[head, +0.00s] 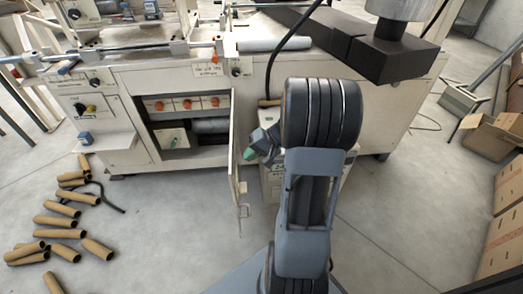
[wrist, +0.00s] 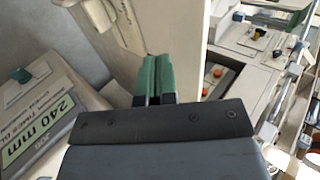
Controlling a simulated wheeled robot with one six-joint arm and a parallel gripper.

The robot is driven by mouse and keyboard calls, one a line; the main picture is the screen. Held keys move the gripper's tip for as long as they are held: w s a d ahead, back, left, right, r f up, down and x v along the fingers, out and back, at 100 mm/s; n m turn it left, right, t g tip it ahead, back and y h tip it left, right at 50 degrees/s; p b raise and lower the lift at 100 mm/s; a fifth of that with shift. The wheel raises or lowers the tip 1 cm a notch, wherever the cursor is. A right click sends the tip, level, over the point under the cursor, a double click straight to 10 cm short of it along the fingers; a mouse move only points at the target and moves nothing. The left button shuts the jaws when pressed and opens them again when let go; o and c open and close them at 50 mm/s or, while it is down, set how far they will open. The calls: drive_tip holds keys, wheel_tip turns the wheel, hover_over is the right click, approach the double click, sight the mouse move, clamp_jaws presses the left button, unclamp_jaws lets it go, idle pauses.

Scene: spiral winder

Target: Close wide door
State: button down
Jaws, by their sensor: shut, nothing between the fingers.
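The wide door (head: 234,150) is a cream panel standing open, seen nearly edge-on at the right side of the machine's open compartment (head: 190,122). My gripper (head: 250,154) is just right of the door, on its outer side, with its green fingertips toward the panel. In the wrist view my gripper (wrist: 153,78) shows two green fingers together, shut and empty, in front of the cream door panel (wrist: 158,35). I cannot tell whether the tips touch the door.
A low unit with a 240 mm label (wrist: 60,125) stands close to my gripper. Orange knobs (head: 186,104) show inside the compartment. Cardboard tubes (head: 60,221) lie on the floor at left. The floor before the compartment (head: 170,220) is clear. Cardboard boxes (head: 492,136) stand at right.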

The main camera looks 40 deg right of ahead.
drive_tip(key=shift+w+a+r, duration=0.1)
drive_tip(key=shift+w+a, duration=0.35)
drive_tip(key=shift+a, duration=0.3)
drive_tip(key=shift+w+a+r, duration=0.1)
drive_tip(key=shift+w+a, duration=0.35)
drive_tip(key=shift+a, duration=0.25)
